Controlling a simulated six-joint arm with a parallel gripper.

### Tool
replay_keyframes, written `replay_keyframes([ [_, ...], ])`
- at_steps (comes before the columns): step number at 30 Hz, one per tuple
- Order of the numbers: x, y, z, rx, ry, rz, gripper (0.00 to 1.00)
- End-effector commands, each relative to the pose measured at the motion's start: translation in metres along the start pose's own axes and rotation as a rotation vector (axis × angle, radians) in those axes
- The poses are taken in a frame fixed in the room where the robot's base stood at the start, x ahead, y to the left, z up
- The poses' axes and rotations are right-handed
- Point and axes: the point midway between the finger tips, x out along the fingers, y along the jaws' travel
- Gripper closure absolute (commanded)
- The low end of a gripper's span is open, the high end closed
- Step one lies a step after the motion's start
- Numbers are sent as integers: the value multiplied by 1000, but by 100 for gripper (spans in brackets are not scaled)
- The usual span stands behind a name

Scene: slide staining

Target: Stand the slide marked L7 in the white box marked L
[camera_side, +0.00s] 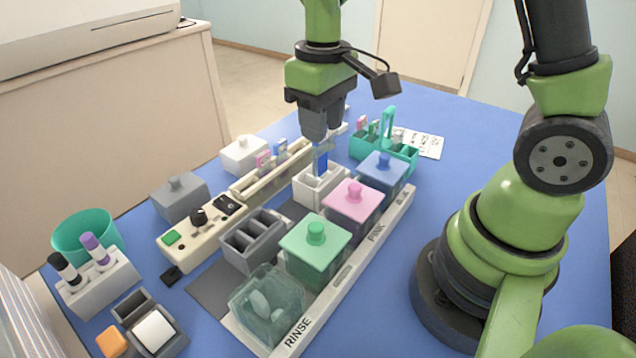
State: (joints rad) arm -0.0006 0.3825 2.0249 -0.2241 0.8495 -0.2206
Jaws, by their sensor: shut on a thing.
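My gripper (318,138) points down over the middle of the table and is shut on a slide (321,161) with a blue end. The slide hangs upright, directly above or partly inside an open white box (313,190); I cannot tell how deep its lower edge is. No marking can be read on the slide or on this box.
Jars with blue (382,167), pink (352,199) and green (315,240) lids stand close on the right and front. A grey divided box (252,240) stands at the front left. A teal rack with a handle (388,140) stands behind. Blue table is clear toward my base.

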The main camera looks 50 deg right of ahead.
Motion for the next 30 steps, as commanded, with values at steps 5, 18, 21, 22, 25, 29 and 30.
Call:
replay_keyframes([
  [5, 0, 0, 0, 0, 0, 0, 100],
  [18, 0, 1, -2, 69, 0, 0, 100],
  [21, 1, 2, -6, 213, -1, 1, 100],
  [22, 2, 3, -8, 274, -1, 1, 100],
  [25, 3, 6, -15, 509, 0, 2, 100],
  [29, 4, 9, -24, 845, -1, 3, 100],
  [30, 5, 11, -26, 944, 0, 4, 100],
])
